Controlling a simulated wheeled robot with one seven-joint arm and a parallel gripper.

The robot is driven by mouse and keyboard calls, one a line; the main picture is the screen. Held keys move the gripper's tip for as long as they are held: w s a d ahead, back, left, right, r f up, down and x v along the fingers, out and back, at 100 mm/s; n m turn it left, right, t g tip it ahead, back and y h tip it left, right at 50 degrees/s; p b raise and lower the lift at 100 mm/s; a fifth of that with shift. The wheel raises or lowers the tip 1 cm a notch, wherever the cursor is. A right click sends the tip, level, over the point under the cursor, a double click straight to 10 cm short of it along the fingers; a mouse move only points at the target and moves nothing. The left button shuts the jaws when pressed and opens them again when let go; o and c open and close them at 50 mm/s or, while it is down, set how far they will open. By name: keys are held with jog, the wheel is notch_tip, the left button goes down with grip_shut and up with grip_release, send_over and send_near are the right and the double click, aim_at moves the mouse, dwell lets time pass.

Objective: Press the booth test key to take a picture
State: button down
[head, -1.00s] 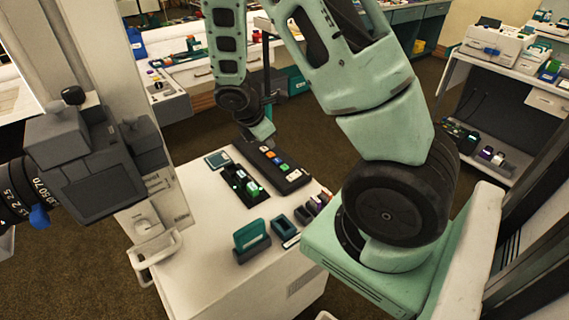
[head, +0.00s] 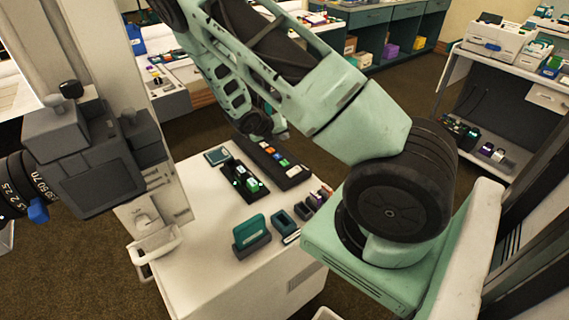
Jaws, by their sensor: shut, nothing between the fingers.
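The booth camera (head: 95,165) is a dark grey body with a numbered lens, on the left by a pale column. On the white cabinet top lie a black strip with several coloured keys (head: 273,160) and a black panel with green parts (head: 244,182). I cannot tell which key is the test key. My gripper (head: 281,134) is at the end of my arm, above the far end of the strip, largely hidden behind my arm links. It is shut and holds nothing. Whether it touches the strip cannot be seen.
A teal block in a dark holder (head: 251,233) stands near the cabinet's front, with small dark boxes (head: 283,221) beside it. A teal flat pad (head: 217,156) lies at the back left. The white cabinet top (head: 185,258) is clear at front left. A shelf unit (head: 500,110) stands right.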

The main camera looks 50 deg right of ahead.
aim_at(282, 164)
jog(key=shift+f+b, duration=3.55)
jog(key=shift+f, duration=0.75)
jog(key=shift+f, duration=0.4)
jog(key=shift+f+b, duration=0.4)
jog(key=shift+b, duration=0.15)
jog(key=shift+r, duration=0.1)
jog(key=shift+r+p, duration=0.75)
jog(key=shift+r, duration=0.1)
notch_tip(282, 164, up, 5)
jog(key=p, duration=0.4)
jog(key=shift+p, duration=0.35)
